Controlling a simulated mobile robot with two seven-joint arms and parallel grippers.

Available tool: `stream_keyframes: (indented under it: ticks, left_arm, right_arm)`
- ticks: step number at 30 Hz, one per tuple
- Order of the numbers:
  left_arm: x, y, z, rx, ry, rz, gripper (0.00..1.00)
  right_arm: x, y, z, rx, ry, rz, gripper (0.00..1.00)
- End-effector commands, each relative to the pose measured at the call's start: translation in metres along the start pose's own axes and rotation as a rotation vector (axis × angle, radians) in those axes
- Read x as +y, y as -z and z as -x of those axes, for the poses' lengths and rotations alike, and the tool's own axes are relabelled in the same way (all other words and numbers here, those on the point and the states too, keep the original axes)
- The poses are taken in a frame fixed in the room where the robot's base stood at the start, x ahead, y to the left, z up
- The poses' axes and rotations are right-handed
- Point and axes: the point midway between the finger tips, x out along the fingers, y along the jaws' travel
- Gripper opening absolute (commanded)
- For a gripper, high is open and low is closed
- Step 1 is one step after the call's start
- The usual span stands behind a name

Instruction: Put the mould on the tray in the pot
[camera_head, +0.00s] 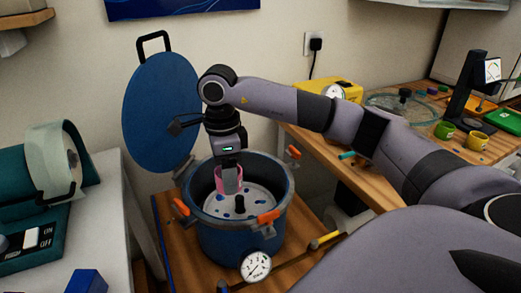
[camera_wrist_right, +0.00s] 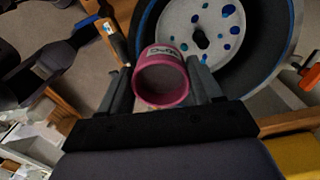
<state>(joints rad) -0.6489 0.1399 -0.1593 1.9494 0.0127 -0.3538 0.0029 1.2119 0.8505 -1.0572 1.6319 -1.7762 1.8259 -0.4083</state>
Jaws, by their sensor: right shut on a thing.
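The pink mould (camera_head: 219,180) is a small round cup with a pale label. My right gripper (camera_head: 231,182) points down over the open pot and is shut on the mould, which also shows between the two fingers in the wrist view (camera_wrist_right: 163,92). The pot (camera_head: 238,243) is blue with orange clamps. The tray (camera_head: 262,202) inside it is pale with blue spots and a black knob in the middle; it shows in the wrist view too (camera_wrist_right: 215,47). The mould appears above the back left part of the tray; I cannot tell whether they touch. My left gripper is out of view.
The blue lid (camera_head: 158,105) stands open behind the pot. A pressure gauge (camera_head: 256,267) is on the pot's front. A bench at right holds yellow and green cups (camera_head: 476,141). A grey-white table (camera_head: 115,225) with a tape roll stands at left.

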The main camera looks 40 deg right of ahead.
Motion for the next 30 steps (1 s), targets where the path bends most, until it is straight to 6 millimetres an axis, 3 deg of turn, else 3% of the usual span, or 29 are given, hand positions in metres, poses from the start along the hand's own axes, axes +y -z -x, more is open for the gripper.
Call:
stream_keyframes:
  ticks: [21, 30]
  left_arm:
    - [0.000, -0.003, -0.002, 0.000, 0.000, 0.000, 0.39]
    - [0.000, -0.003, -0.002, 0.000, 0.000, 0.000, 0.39]
  right_arm:
    - [-0.081, 0.077, -0.019, -0.035, 0.001, -1.751, 0.33]
    - [-0.096, 0.102, -0.026, -0.046, 0.001, -2.211, 0.33]
